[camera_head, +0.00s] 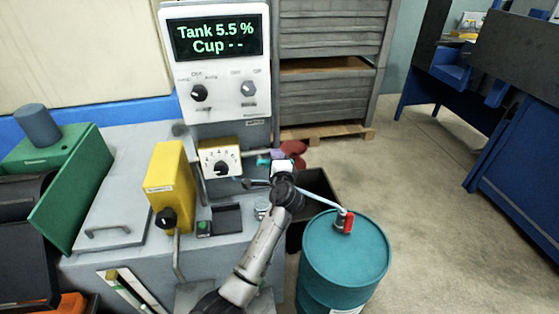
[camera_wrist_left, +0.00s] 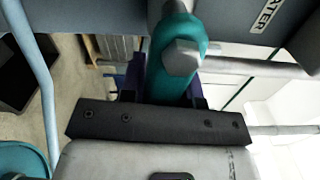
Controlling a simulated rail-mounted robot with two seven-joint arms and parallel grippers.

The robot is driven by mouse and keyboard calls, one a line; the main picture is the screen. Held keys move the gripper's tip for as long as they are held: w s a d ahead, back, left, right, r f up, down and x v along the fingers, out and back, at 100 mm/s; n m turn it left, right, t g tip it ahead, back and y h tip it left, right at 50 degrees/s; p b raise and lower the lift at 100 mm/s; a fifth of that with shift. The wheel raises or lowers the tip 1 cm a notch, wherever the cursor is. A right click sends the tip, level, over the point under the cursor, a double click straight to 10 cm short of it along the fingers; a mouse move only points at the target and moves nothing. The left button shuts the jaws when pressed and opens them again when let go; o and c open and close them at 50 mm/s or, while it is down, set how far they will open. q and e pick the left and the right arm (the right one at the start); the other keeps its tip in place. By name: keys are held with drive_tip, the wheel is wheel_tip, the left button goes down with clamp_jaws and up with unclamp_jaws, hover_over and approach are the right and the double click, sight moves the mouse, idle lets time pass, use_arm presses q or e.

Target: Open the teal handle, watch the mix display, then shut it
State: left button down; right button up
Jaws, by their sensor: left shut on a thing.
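The teal handle (camera_wrist_left: 178,62) fills the upper middle of the left wrist view, with a grey hexagonal nut on it. It lies between the fingers of my left gripper (camera_wrist_left: 170,92), which is shut on it. In the head view, my left gripper (camera_head: 275,157) is at the right side of the grey machine, and only a small bit of teal (camera_head: 263,160) shows beside it. The mix display (camera_head: 217,37) reads "Tank 5.5 %" and "Cup - -" in green. How far the handle is turned cannot be told. My right gripper is not in view.
A teal drum (camera_head: 345,255) with a red-handled tap (camera_head: 348,222) stands right of my arm. A yellow box (camera_head: 168,180) and a dial (camera_head: 221,162) are on the machine to the left. A dark open bin (camera_head: 318,185) is behind my wrist. The floor at right is clear.

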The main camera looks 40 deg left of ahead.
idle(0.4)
use_arm(q)
drive_tip(key=c, duration=0.8)
unclamp_jaws()
drive_tip(key=shift+c, duration=0.2)
drive_tip(key=shift+d, duration=0.1)
drive_tip(key=p+v, duration=0.3)
drive_tip(key=v, duration=1)
drive_tip(key=shift+s+d+p, duration=0.25)
drive_tip(key=shift+d+p, duration=0.05)
drive_tip(key=shift+p, duration=0.1)
